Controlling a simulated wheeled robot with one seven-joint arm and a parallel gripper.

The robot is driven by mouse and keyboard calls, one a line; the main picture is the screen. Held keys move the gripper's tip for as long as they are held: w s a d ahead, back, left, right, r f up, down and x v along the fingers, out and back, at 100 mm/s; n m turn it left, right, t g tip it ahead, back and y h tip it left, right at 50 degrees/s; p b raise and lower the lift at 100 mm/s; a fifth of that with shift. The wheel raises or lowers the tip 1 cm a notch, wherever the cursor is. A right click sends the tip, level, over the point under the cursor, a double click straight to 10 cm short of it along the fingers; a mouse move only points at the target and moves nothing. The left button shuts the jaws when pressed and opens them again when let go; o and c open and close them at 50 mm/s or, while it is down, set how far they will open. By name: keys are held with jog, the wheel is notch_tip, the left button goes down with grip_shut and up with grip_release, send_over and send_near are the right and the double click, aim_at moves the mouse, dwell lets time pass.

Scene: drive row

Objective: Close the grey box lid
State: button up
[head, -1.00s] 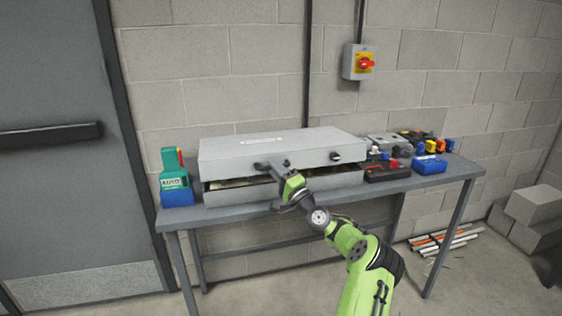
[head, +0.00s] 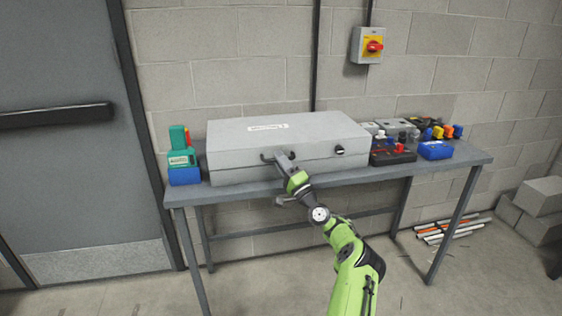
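The grey box (head: 245,167) stands on the grey metal table. Its lid (head: 315,126) lies flat on the body, with no dark gap showing along the front. A white label is on the lid's top, and a dark knob (head: 339,150) is on the front right. My gripper (head: 277,157) is at the front face of the box, left of the middle, by a dark handle or latch. I cannot tell if it touches or grips that part, as the fingers are small and partly merge with it.
The table (head: 450,165) also holds a green and blue item (head: 181,160) left of the box. Right of it are a black case (head: 393,156), a blue box (head: 435,150) and several small tools. A red switch (head: 374,46) is on the wall. Pipes and blocks lie on the floor at right.

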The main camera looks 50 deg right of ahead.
jog(key=p+v, duration=0.2)
jog(key=v, duration=1.3)
jog(key=shift+s+f+p, duration=0.25)
jog(key=shift+s+p, duration=0.1)
